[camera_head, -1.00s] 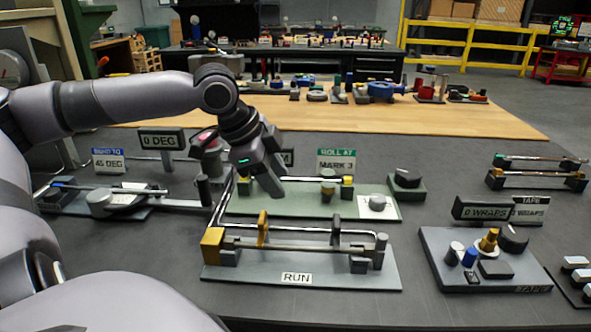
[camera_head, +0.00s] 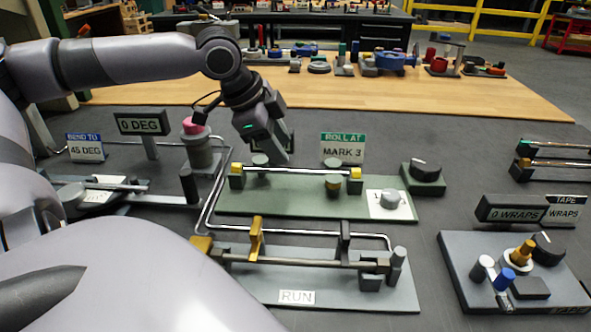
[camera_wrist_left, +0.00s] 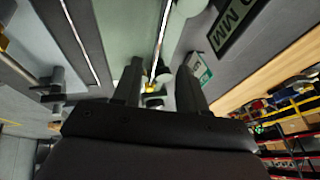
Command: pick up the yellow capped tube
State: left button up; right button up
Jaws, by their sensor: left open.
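A thin silver tube with yellow ends (camera_head: 300,170) lies level along supports on the green board (camera_head: 290,204). It runs left to right above the board. In the left wrist view the silver tube (camera_wrist_left: 160,38) runs up between the fingers, with yellow (camera_wrist_left: 152,88) close to the palm. My left gripper (camera_head: 277,154) points down, open, over the far side of the green board near the tube's middle-left. Its fingers (camera_wrist_left: 159,76) look empty. I cannot tell its exact height above the tube. My right gripper is not in view.
A grey RUN board (camera_head: 410,292) with a bent pipe stands in front. A pink-topped cylinder (camera_head: 193,128) stands left of the gripper. The MARK 3 sign (camera_head: 342,148) stands behind the green board. Two more tubes rest in a rack (camera_head: 548,170) at the right.

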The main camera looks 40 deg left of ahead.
aim_at(293, 170)
pick_arm(q)
jog(key=shift+s+b+x, duration=0.15)
jog(key=shift+b+x, duration=0.15)
jog(key=shift+x, duration=0.85)
jog(key=shift+s+b+x, duration=0.2)
jog(key=shift+b+x, duration=0.1)
jog(key=shift+x, duration=1.7)
grip_shut()
